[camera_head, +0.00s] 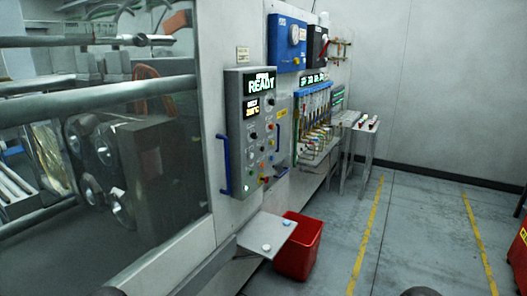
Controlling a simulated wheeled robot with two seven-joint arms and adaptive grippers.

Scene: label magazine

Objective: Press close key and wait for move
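The grey control panel (236,125) is mounted on the pale machine wall near the middle of the view. Its top screen (261,85) reads "READY" in pale green letters, and a smaller display (253,107) below shows amber text. Several small knobs and coloured buttons sit beneath the displays. Their labels are too small to read, so I cannot tell which is the close key. To the left, a large machine window (165,225) shows metal bars and round parts behind it.
A blue handle (223,165) stands left of the panel. Below, a small grey shelf (262,240) juts out above a red bin (300,255). Blue and black wall boxes, a hose rack and a small side table (363,130) lie beyond. The floor between yellow lines is clear.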

